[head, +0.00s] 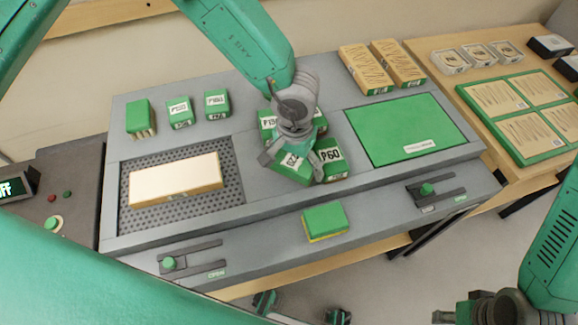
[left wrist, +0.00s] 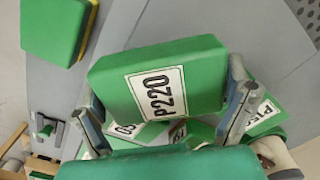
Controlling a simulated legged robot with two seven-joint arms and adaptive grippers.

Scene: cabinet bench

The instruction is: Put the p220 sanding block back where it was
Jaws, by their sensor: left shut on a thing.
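The green P220 sanding block (left wrist: 158,88) with a white label is between the two fingers of my left gripper (left wrist: 165,105) in the left wrist view. My left gripper (head: 293,163) is shut on it; in the head view the block (head: 290,175) is over or among a cluster of green blocks at the bench's middle. A P60 block (head: 331,158) is just right of it, and another labelled block (head: 267,121) is behind. The gripper hides part of the cluster, so contact beneath the held block cannot be told. My right gripper (head: 462,313) is partly visible at lower right.
A wooden board (head: 175,178) lies on the perforated panel (head: 136,218). Several green blocks (head: 179,111) stand behind it. A green mat (head: 405,128) lies right of the cluster. A green-and-yellow block (head: 326,221) sits near the front edge, between two slider controls.

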